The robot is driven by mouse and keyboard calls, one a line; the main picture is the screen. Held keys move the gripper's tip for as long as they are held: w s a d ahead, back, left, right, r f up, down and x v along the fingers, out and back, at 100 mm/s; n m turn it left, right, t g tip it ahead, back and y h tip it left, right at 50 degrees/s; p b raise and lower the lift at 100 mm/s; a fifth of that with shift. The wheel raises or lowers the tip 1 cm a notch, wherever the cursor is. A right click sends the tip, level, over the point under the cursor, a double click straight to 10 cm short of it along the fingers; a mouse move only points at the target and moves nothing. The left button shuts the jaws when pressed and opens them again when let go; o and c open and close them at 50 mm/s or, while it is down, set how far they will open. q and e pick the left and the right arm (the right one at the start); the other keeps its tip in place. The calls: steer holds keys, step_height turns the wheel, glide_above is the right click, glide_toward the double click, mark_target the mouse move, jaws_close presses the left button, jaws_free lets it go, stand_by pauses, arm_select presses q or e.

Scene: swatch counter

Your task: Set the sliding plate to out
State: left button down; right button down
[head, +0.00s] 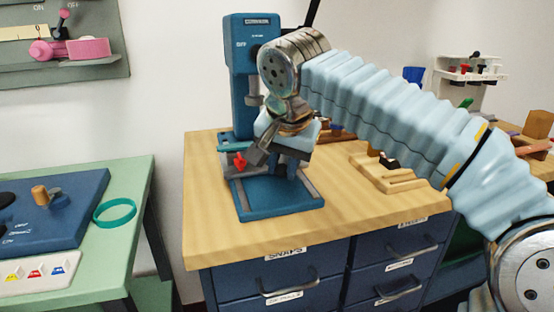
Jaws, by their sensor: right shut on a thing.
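A blue press (241,75) stands on the wooden counter, with a blue base (277,201) and grey rails along the base's sides. A teal plate (232,143) shows low in the press, behind and left of my right gripper; it looks like the sliding plate, but most of it is hidden. A red arrow-shaped marker (240,161) sits at its left front. My right gripper (274,160) reaches down in front of the press column, over the back of the base, and is shut on the sliding plate's part there. The gripper hides the held part. My left gripper is out of view.
The wooden counter (218,245) is bare in front of the press. A wooden holder (388,172) lies to the right, partly behind my right arm. A green table (107,240) with a blue board and teal ring (115,212) stands at left.

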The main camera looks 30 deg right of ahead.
steer(key=s, duration=0.2)
steer(key=s+a, duration=0.1)
steer(key=s, duration=0.2)
steer(key=s+b, duration=0.1)
steer(key=s, duration=0.1)
steer(key=shift+s+a, duration=0.25)
steer(key=shift+a, duration=0.15)
steer(key=shift+s, duration=0.15)
steer(key=c, duration=0.9)
jaws_free()
steer(key=shift+s, duration=0.1)
